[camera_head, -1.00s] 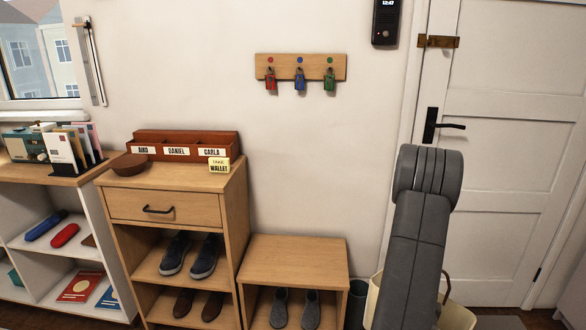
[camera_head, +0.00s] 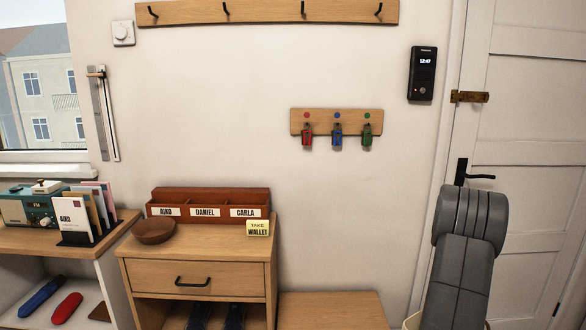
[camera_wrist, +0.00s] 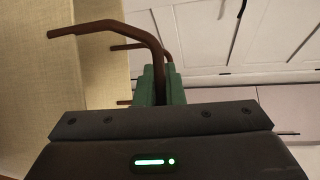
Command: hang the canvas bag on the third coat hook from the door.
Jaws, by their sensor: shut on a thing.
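The canvas bag (camera_wrist: 40,95) fills the left of the wrist view as a beige cloth surface with brown curved handles (camera_wrist: 120,27). My gripper (camera_wrist: 158,88) is shut on the bag's handles between its green fingers; the exact grip is partly hidden. In the head view a pale sliver, probably the bag (camera_head: 412,321), shows beside my arm at the bottom, and the gripper is hidden. A wooden coat rail with black hooks runs along the top. Counting from the door (camera_head: 520,130), the third hook (camera_head: 226,9) is left of the rail's middle and looks empty.
A small key rack (camera_head: 336,116) with red, blue and green keys hangs below the coat rail. An intercom (camera_head: 422,74) is beside the door. A cabinet (camera_head: 200,278) with an organiser (camera_head: 210,196) and a low bench (camera_head: 332,308) stand below.

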